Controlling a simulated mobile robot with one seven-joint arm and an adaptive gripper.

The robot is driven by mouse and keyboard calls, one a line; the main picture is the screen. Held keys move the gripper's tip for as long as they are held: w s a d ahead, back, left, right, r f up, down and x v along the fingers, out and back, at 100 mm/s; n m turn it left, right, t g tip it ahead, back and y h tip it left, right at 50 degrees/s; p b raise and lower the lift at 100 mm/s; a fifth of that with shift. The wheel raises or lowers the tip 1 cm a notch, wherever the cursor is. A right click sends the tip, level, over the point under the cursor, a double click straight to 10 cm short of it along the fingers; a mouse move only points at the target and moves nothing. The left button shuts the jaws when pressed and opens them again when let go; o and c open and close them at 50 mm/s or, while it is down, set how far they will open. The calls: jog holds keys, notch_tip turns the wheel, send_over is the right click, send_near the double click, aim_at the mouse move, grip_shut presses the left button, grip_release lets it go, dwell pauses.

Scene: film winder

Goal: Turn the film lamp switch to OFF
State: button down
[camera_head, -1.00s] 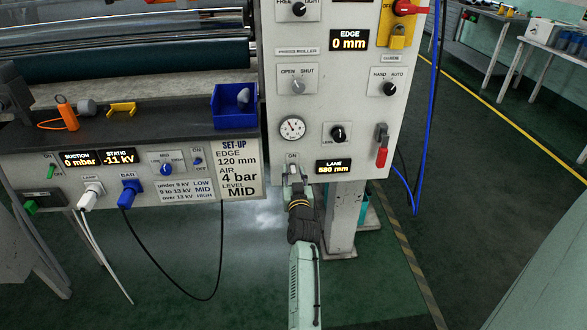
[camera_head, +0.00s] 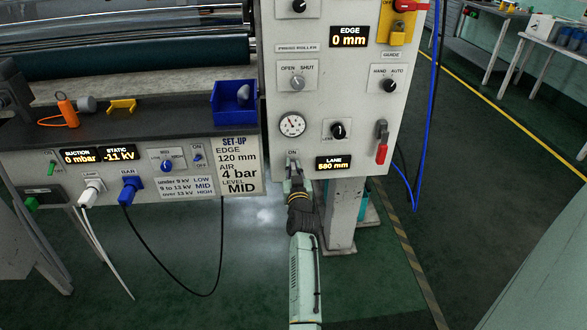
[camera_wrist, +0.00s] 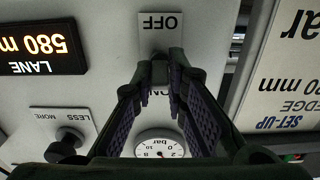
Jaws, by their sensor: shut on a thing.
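The film lamp switch is on the lower edge of the grey control panel, between an ON label (camera_head: 292,153) and an OFF label (camera_wrist: 160,21). The wrist view shows the panel upside down. My gripper (camera_head: 294,177) comes up from below to the switch. In the wrist view my gripper (camera_wrist: 161,68) has its fingertips drawn together at the switch, between the two labels, shut on it. The fingers cover most of the switch, so I cannot tell which way its lever points. In the head view the OFF label is hidden behind my gripper.
The LANE display (camera_head: 334,163) is just right of the switch. A pressure gauge (camera_head: 292,125) and a black knob (camera_head: 338,131) sit above. A red-handled lever (camera_head: 381,143) is further right. The set-up placard (camera_head: 238,166) is to the left.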

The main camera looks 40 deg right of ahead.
jog(key=shift+f+b, duration=0.15)
jog(key=shift+b, duration=0.15)
jog(key=f+t+b, duration=0.1)
jog(key=b, duration=0.4)
jog(key=shift+f+b, duration=0.1)
jog(key=shift+b, duration=0.3)
jog(key=b, duration=0.4)
jog(key=shift+f+t+h, duration=0.25)
jog(key=shift+t+h, duration=0.05)
jog(key=shift+h, duration=0.1)
jog(key=t+b, duration=0.1)
jog(key=b, duration=0.5)
jog(key=t+h+b, duration=0.1)
jog(key=b, duration=0.6)
jog(key=shift+f, duration=0.25)
jog(key=b, duration=0.3)
jog(key=t+h+b, duration=0.1)
jog(key=b, duration=0.3)
jog(key=shift+w+r, duration=0.1)
jog(key=shift+r, duration=0.25)
jog(key=c, duration=1.6)
grip_release()
